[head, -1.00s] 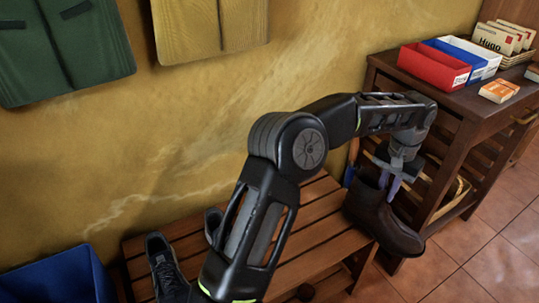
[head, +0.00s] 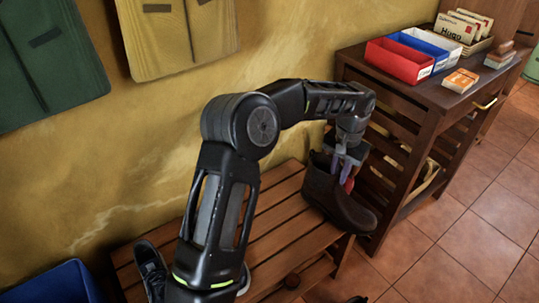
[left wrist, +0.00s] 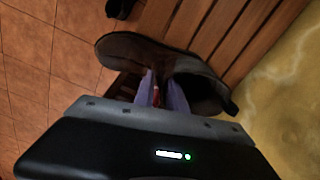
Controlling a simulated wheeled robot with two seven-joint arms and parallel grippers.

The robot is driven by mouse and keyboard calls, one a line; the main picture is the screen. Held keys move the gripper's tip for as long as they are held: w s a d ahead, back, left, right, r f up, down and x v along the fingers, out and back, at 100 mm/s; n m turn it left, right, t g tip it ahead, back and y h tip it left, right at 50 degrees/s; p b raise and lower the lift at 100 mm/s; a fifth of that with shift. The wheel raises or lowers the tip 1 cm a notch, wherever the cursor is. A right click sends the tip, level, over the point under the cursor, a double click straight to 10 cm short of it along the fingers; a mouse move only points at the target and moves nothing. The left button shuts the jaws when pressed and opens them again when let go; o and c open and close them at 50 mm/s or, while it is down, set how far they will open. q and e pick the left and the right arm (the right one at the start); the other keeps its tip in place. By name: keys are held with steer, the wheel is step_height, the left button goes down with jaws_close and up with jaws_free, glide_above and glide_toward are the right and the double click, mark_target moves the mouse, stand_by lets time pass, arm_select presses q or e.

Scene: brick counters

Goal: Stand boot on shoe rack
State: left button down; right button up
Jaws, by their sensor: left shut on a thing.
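My left gripper (head: 348,172) is shut on a dark brown boot (head: 338,207) at its upper shaft. The boot is upright at the right end of the slatted wooden shoe rack (head: 285,215), its toe pointing right and past the rack's end. I cannot tell whether its sole touches the slats. In the left wrist view the fingers (left wrist: 160,92) reach into the boot's opening, and the boot (left wrist: 135,48) lies across the slats (left wrist: 220,25). A bit of red shows between the fingers. My right gripper is not in view.
A grey shoe (head: 150,270) stands at the rack's left end. A blue bin (head: 55,285) is at bottom left. A dark wooden cabinet (head: 400,110) with red (head: 398,60) and blue (head: 428,45) trays stands close behind the boot.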

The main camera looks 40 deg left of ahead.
arm_select(q)
steer(key=s+a+r+m+p, duration=0.1)
steer(key=s+a+r+p, duration=0.4)
steer(key=s+a+p, duration=0.8)
steer(key=s+p, duration=0.1)
steer(key=p, duration=0.4)
steer(key=shift+a+r, duration=0.2)
steer(key=shift+a, duration=0.15)
step_height(320, 180, down, 7)
steer(key=b, duration=0.4)
steer(key=shift+b, duration=0.4)
steer(key=shift+f, duration=0.15)
steer(key=c, duration=1.3)
jaws_free()
